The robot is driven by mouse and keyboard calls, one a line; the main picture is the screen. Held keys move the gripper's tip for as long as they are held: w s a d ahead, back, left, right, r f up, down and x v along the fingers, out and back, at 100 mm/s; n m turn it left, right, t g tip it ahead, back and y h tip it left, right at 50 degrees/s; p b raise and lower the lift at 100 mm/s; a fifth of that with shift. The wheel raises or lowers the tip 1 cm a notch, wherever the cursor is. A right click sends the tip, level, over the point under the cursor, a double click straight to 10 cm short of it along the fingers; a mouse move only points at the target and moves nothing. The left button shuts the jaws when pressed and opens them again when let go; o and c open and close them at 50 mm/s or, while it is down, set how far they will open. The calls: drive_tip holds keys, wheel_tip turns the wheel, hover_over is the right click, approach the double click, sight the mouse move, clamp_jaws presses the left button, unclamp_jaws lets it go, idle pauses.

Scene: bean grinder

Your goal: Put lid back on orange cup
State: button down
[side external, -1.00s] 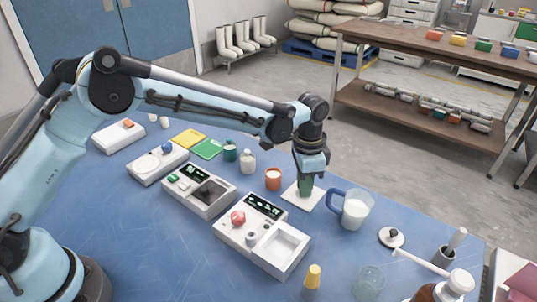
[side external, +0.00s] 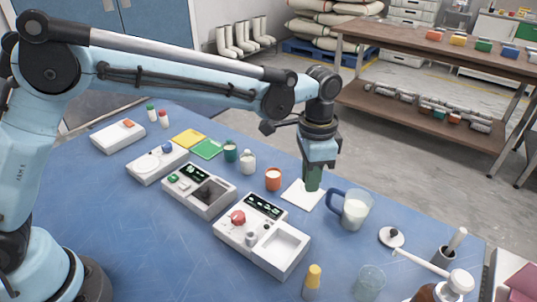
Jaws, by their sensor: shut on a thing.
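The orange cup (side external: 273,179) stands upright on the blue table, left of my gripper and just off the white square sheet; no lid shows on it. My gripper (side external: 312,182) points down above the white sheet (side external: 300,197), shut on a green thing (side external: 313,178). Its shape is partly hidden by the jaws, and I cannot tell whether it touches the sheet. A round white piece with a dark knob (side external: 391,237) lies at the right; it looks like a lid, but I cannot tell whose.
A milk jug (side external: 353,210) with a blue handle stands close right of my gripper. A dark green cup (side external: 230,152) and a pale jar (side external: 248,162) stand left of the orange cup. White devices (side external: 262,235) fill the middle front. Bottles and a glass (side external: 370,282) stand front right.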

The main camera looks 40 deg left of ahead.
drive_tip(key=s+d+r, duration=0.3)
drive_tip(key=s+d, duration=0.1)
drive_tip(key=n, duration=0.6)
hover_over(273, 173)
drive_tip(key=shift+w+f, duration=0.1)
drive_tip(key=shift+f, duration=2.7)
drive_tip(key=shift+f, duration=0.2)
drive_tip(key=c, duration=0.6)
unclamp_jaws()
drive_tip(key=shift+o, duration=0.2)
wheel_tip(273, 173, up, 7)
idle(0.5)
